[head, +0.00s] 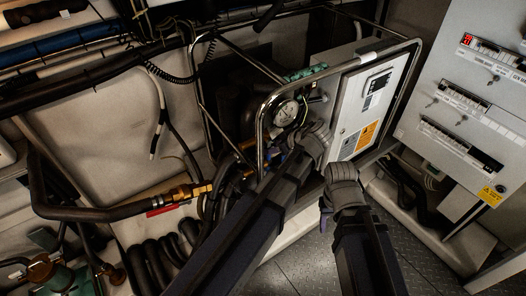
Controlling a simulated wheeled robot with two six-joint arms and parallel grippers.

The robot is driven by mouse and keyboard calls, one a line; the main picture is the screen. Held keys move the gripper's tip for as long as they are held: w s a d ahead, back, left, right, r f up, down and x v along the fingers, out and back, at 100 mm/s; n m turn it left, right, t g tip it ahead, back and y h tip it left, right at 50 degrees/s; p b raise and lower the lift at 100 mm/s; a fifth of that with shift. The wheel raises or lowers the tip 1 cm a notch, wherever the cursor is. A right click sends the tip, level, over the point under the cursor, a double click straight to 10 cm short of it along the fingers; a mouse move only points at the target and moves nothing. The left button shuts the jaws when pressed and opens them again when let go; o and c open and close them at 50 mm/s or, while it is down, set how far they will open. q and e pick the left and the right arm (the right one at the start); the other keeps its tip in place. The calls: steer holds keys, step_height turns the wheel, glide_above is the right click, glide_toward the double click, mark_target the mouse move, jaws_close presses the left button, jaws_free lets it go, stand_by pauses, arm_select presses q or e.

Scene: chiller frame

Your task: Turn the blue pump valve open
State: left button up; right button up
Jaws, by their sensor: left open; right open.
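A small patch of blue (277,157), which may be the blue pump valve, shows behind my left arm, below the round gauge. It is mostly hidden, so I cannot tell how its handle is turned. My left gripper (318,132) is at the end of the arm reaching up to the chiller frame, just right of the gauge. It is open, but its fingers are hard to make out. My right gripper (327,203) is lower and to the right, in front of the white control box. It is open, and I see nothing in it.
A bent metal tube frame (262,112) surrounds the round gauge (286,113) and the white control box (365,105). Black hoses and a brass fitting with a red handle (161,211) lie to the left. A grey electrical cabinet (450,75) stands at right. Patterned floor (305,262) shows below.

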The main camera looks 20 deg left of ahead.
arm_select(q)
steer(key=b+x, duration=0.2)
steer(key=x, duration=0.2)
steer(key=shift+f, duration=0.3)
steer(key=shift+b+x, duration=0.8)
steer(key=shift+x, duration=0.1)
steer(key=shift+w+a+r, duration=0.1)
steer(key=shift+r, duration=0.05)
jaws_close()
stand_by(0.3)
